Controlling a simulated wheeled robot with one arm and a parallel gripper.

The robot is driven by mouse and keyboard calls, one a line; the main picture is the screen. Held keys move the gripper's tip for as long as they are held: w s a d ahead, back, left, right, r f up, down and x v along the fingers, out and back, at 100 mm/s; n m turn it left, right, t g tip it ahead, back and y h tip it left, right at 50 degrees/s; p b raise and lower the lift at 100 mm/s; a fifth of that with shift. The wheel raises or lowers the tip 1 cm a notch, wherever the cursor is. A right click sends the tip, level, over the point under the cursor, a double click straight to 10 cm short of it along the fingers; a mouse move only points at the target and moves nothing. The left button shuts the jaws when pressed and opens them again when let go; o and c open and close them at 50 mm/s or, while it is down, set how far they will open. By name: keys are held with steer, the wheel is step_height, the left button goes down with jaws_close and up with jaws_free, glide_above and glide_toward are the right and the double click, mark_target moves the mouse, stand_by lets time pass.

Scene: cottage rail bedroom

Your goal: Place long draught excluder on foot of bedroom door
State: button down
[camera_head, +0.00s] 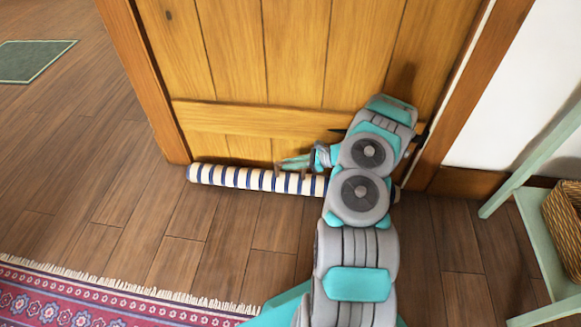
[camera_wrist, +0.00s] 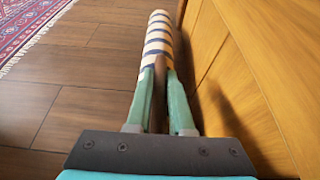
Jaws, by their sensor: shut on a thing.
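The long draught excluder (camera_head: 250,179) is a cream roll with dark blue stripes. It lies on the floor along the foot of the wooden bedroom door (camera_head: 290,60), close against it. Its left end reaches the left door post; its right part is hidden behind my arm. My gripper (camera_head: 292,163) is at the excluder, low beside the door. In the wrist view my gripper (camera_wrist: 160,95) is shut on the excluder (camera_wrist: 157,45), which stretches away between the fingers, with the door (camera_wrist: 245,70) just to its right.
A red patterned rug (camera_head: 100,300) with a fringe lies at the front left. A green mat (camera_head: 33,60) lies at the far left. A pale green shelf stand (camera_head: 535,200) with a wicker basket (camera_head: 565,225) stands at the right. The wooden floor (camera_head: 130,225) before the door is clear.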

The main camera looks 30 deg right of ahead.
mark_target(291, 177)
steer(key=shift+f, duration=1.7)
steer(key=c, duration=0.8)
jaws_free()
steer(key=shift+d, duration=0.15)
